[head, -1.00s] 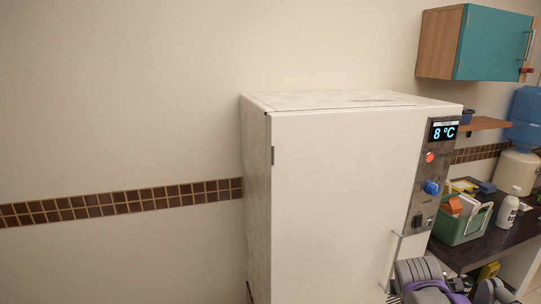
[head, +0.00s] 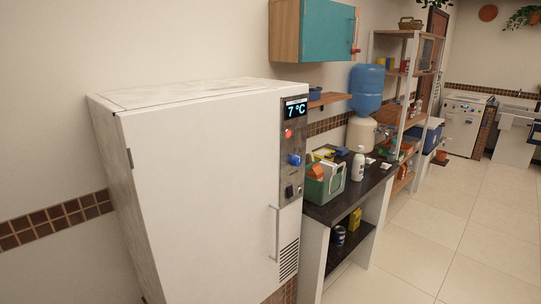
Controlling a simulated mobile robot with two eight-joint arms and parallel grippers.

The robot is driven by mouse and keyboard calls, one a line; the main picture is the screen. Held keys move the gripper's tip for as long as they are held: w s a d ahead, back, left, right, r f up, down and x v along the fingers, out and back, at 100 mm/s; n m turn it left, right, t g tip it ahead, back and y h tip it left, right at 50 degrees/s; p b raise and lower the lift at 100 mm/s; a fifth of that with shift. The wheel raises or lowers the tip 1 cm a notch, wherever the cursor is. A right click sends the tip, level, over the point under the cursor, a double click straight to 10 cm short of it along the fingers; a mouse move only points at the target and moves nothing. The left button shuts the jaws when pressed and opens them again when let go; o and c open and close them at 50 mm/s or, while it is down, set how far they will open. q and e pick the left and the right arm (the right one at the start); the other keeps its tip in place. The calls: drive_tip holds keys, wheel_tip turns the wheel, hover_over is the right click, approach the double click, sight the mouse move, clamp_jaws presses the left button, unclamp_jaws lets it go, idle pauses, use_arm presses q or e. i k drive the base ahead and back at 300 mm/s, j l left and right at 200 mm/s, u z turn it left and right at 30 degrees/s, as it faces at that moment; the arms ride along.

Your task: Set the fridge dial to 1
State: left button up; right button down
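The white fridge (head: 205,180) stands against the wall at the left of the head view, its door shut. A metal control panel runs down the right side of its front. On the panel, a display (head: 295,108) reads 7 °C. Below it are a red round button (head: 288,133), the blue dial (head: 295,160) and a dark switch (head: 289,191). A vertical handle (head: 277,233) sits lower on the door. Neither gripper is in view.
A dark counter (head: 345,208) adjoins the fridge's right side, with a green crate (head: 322,190) and a white bottle (head: 358,165) on it. A teal wall cabinet (head: 327,32) hangs above. Open tiled floor (head: 425,225) lies to the right.

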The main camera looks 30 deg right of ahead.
sight(296, 161)
drive_tip(key=z, duration=1.25)
drive_tip(key=i, duration=0.1)
